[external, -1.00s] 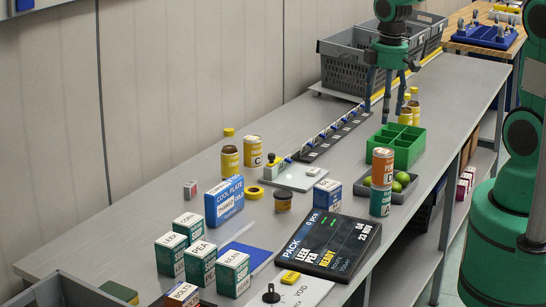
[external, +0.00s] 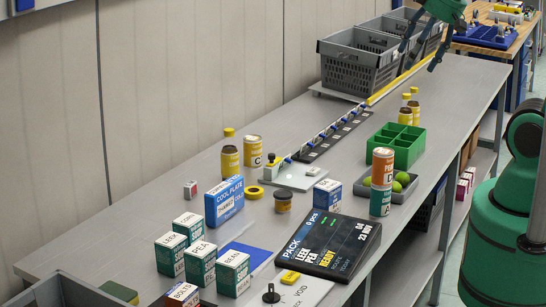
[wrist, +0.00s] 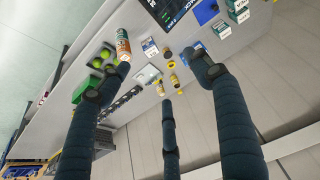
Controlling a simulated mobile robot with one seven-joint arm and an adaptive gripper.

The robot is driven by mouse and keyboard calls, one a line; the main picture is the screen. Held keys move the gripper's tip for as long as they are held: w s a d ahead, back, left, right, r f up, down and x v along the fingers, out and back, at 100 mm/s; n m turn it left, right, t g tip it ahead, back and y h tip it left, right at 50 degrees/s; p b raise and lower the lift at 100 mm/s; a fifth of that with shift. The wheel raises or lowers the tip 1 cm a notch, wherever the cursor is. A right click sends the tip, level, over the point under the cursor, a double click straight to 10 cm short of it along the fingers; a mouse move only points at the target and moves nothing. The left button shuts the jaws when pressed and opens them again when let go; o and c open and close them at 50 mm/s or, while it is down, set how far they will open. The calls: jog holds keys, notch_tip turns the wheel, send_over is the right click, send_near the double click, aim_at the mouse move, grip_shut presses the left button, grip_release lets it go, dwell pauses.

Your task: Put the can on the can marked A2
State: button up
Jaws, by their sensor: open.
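An orange can marked D (external: 382,168) stands upright on top of a teal can whose label shows an A (external: 380,201); any digit on that label is too small to read. The stack also shows in the wrist view as the orange can (wrist: 123,45). A yellow can marked C (external: 253,151) stands alone further left. My gripper (external: 422,48) is open and empty, raised and tilted at the far end of the table, well apart from the cans. Its dark fingers (wrist: 150,88) spread wide in the wrist view with nothing between them.
Beside the stack are a grey tray (external: 404,194) with green balls and a green divided box (external: 408,146). A black display (external: 328,244), several boxed goods (external: 202,262) and a blue box (external: 224,201) stand nearer. Grey crates (external: 357,60) stand at the back.

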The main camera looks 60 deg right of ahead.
jog(key=shift+s+a+r, duration=0.3)
jog(key=shift+s, duration=0.25)
jog(key=shift+s+a+r, duration=0.25)
jog(key=shift+s, duration=0.25)
notch_tip(320, 180, down, 9)
jog(key=b, duration=0.8)
jog(key=shift+r+b, duration=0.2)
jog(key=shift+b, duration=0.15)
